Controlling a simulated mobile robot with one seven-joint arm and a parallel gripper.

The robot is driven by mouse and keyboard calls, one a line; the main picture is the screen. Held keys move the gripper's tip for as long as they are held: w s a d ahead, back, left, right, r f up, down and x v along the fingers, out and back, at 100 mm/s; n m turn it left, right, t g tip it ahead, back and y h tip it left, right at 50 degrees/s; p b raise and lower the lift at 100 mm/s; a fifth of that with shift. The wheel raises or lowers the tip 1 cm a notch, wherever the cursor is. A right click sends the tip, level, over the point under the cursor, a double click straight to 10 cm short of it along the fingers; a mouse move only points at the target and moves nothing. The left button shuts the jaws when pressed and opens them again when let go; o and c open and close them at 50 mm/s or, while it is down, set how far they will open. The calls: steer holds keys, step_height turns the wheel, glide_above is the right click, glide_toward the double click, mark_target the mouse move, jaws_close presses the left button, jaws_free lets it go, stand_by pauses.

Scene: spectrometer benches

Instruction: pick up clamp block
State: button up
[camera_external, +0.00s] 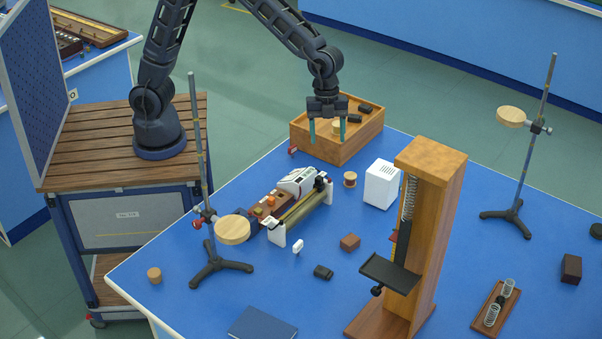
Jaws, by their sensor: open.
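My gripper (327,131) is open, its two teal fingers pointing down in front of the wooden tray (335,151) at the back of the blue bench. Nothing shows held between the fingers. I cannot tell for sure which thing is the clamp block. The tray holds small black pieces (364,107) and a light round piece, partly hidden by a finger.
A tall wooden spring stand (433,220) rises at centre right. A tripod stand with a round wooden disc (233,229) stands at left. A bench instrument (301,205), a white box (381,184) and a spool (350,179) lie between. A second tripod stand (510,213) is at right.

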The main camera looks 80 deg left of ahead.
steer(key=d+f+m+g, duration=0.2)
steer(key=d+f+m, duration=0.2)
steer(key=d+f, duration=0.6)
steer(key=m+g+h, duration=0.1)
steer(key=m, duration=0.2)
glide_toward(323, 269)
steer(key=shift+x, duration=4.35)
steer(key=c, duration=1.1)
